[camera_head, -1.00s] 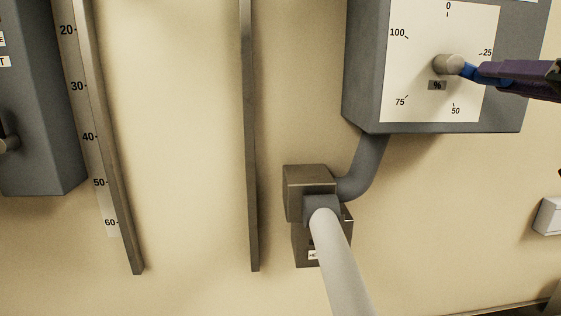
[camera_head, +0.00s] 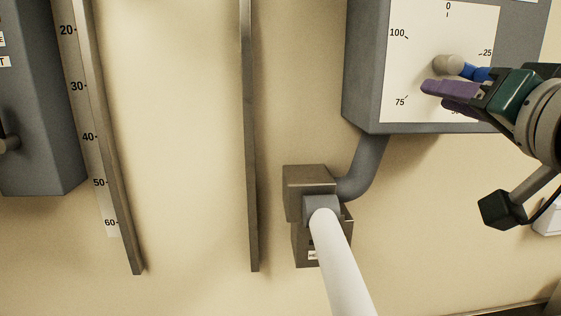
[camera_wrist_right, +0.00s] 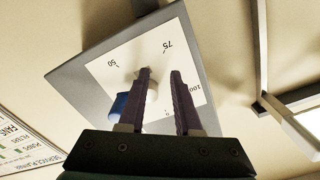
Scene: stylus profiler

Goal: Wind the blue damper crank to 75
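The blue damper crank (camera_head: 475,73) sits on a round grey-beige hub (camera_head: 449,64) on a white dial face (camera_head: 410,70) marked 0, 25, 50, 75 and 100. Its arm points right and slightly down from the hub, just below the 25 mark. My right gripper (camera_head: 436,95) has purple fingers in front of the dial, below the hub and crank. In the right wrist view its fingers (camera_wrist_right: 161,78) are apart with no crank between them, and the blue crank (camera_wrist_right: 119,106) shows outside the left finger. The crank's outer end is hidden in the head view. My left gripper is out of view.
The dial is on a grey box (camera_head: 365,80) on the cream wall. A grey elbow pipe (camera_head: 367,165) runs below it to a brown block (camera_head: 307,182) with a pale bar (camera_head: 340,262). A grey cabinet (camera_head: 40,130) and a vertical scale (camera_head: 98,150) are at left.

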